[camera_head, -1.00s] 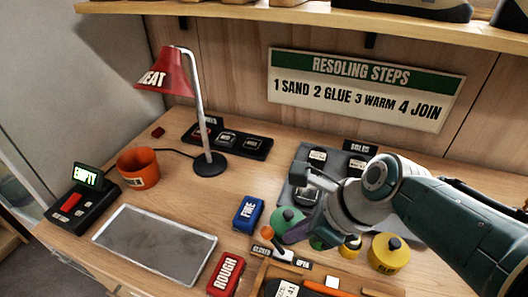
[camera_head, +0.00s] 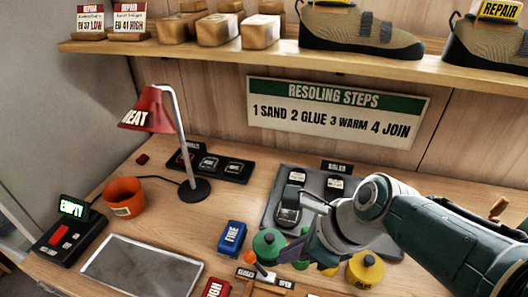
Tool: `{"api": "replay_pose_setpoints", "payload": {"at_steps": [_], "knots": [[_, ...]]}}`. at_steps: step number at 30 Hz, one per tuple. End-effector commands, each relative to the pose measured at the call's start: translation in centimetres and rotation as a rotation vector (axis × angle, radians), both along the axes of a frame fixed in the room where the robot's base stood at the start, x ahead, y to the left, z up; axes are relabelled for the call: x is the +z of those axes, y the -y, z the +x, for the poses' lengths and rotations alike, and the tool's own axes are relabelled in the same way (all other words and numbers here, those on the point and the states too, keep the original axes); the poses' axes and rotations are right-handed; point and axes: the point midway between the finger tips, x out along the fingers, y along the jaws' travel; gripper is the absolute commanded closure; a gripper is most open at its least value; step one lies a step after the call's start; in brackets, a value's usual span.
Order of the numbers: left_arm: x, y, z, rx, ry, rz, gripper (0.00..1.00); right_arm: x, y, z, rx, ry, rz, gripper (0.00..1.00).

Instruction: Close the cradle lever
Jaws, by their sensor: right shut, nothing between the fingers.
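The cradle lever, with an orange ball knob (camera_head: 250,257), stands near the front edge of the view. Its knob leans to the left, over the CLOSED end of the label strip (camera_head: 264,278); the OPEN end is to the right. Only the upper part of the lever shows clearly, and the cradle below is mostly cut off by the bottom edge. My right gripper (camera_head: 291,254) is shut and empty, pointing down and left, a little right of the knob and apart from it in the picture. My left gripper is not in view.
A green jar (camera_head: 268,243) is close behind the knob, and a yellow jar (camera_head: 366,268) is right of my gripper. A blue FINE block (camera_head: 232,238), grey tray (camera_head: 145,268), orange cup (camera_head: 124,197) and red lamp (camera_head: 148,110) stand left. A shelf (camera_head: 200,52) hangs above.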

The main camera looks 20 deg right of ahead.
Motion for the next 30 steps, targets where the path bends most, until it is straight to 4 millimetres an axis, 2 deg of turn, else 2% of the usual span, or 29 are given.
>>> {"api": "replay_pose_setpoints", "payload": {"at_steps": [1, 3, 7, 12, 18, 30], "knots": [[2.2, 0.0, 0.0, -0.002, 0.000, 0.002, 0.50, 2.0, 0.3, -0.3, -0.001, -0.001, 0.000, 1.00], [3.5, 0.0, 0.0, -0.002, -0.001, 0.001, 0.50, 3.8, 0.3, -0.6, 0.000, 0.003, 0.000, 1.00], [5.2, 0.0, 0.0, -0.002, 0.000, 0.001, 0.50, 6.5, 0.5, -1.1, -0.001, 0.002, 0.000, 1.00], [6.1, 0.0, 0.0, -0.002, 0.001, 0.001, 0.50, 8.8, 0.7, -1.5, 0.000, 0.002, 0.001, 1.00], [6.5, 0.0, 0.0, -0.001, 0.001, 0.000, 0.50, 10.2, 0.8, -1.8, 0.000, 0.001, -0.001, 1.00], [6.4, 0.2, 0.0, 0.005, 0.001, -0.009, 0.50, 10.3, 0.8, -1.9, 0.001, 0.000, 0.000, 1.00]]}}
